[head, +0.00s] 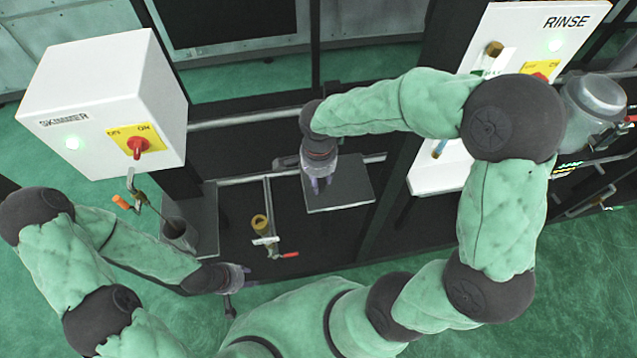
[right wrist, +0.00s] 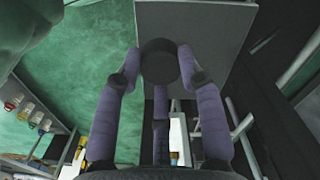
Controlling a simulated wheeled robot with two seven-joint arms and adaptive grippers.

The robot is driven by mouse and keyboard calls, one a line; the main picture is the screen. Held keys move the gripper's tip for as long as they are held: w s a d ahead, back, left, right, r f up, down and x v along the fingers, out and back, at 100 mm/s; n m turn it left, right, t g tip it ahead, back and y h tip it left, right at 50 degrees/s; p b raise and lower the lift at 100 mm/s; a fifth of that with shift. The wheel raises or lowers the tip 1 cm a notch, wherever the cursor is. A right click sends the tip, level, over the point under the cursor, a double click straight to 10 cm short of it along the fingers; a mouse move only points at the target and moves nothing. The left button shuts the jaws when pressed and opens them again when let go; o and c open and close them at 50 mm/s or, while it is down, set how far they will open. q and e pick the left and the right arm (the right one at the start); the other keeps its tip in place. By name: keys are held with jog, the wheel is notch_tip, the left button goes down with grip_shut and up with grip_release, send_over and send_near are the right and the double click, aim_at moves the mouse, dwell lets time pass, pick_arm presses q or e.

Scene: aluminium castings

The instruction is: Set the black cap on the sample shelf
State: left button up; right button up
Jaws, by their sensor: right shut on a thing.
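My right gripper (head: 318,186) is shut on the black cap (right wrist: 159,62), a short dark cylinder. In the right wrist view the gripper's purple fingers (right wrist: 159,75) hold the cap from both sides. In the head view the cap is hidden by the gripper. A flat grey plate, seemingly the sample shelf (head: 348,190), lies under and beside this gripper. In the right wrist view the shelf (right wrist: 205,25) is behind the cap, and its surface looks bare. I cannot tell whether the cap touches it. My left gripper (head: 243,277) hangs low at left; its opening is unclear.
The white SKIMMER box (head: 100,100) with a red switch stands at left, above a grey cup (head: 178,233). A brass valve with a red handle (head: 262,228) sits between the grippers. The white RINSE panel (head: 520,40) and a metal canister (head: 592,98) are at right.

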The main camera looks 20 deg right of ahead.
jog(key=shift+w+d+f, duration=0.2)
jog(key=shift+w+f, duration=0.3)
jog(key=shift+f, duration=0.15)
jog(key=shift+w+f+b, duration=0.2)
jog(key=shift+f+b, duration=0.15)
jog(key=shift+f, duration=1.4)
jog(key=shift+f, duration=0.15)
jog(key=o, duration=0.9)
jog(key=shift+o, duration=0.2)
